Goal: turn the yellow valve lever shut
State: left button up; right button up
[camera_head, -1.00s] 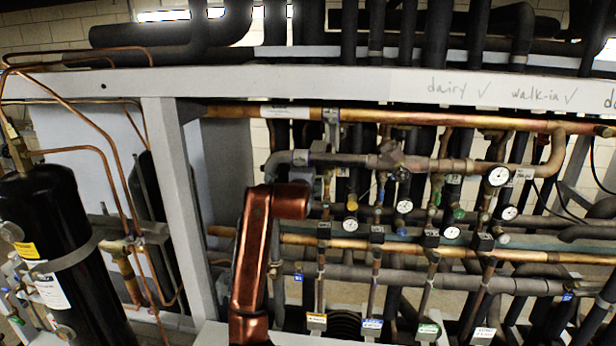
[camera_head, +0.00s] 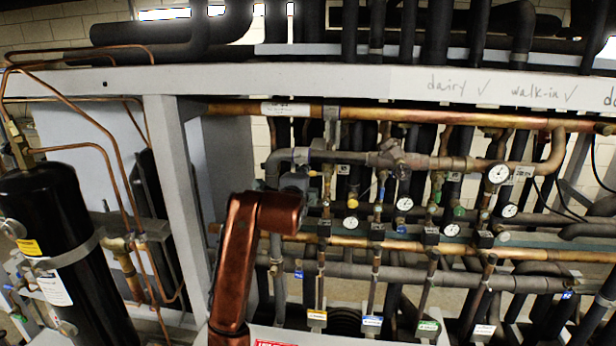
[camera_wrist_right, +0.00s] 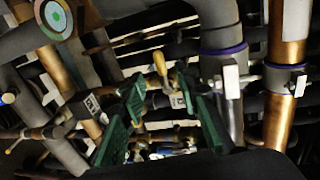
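In the right wrist view a yellow lever (camera_wrist_right: 183,84) shows beyond and between the green finger pads of my right gripper (camera_wrist_right: 164,102). The gripper is open, its two fingers wide apart, with nothing held between them. The lever appears apart from the pads. In the head view a small yellow piece (camera_head: 352,203) shows on a vertical branch pipe, right of my copper-coloured arm; I cannot tell if it is the same lever. In that view the right gripper's fingers are not clear behind the arm's end. My left gripper is not in view.
A long copper pipe (camera_head: 400,116) and a grey pipe (camera_head: 440,164) run across the rack. Several gauges (camera_head: 498,174) and branch pipes crowd the right. A grey upright post (camera_head: 172,180) and a black tank (camera_head: 50,240) stand at the left.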

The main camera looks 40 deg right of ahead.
jog(key=shift+v, duration=1.7)
jog(key=shift+d, duration=0.1)
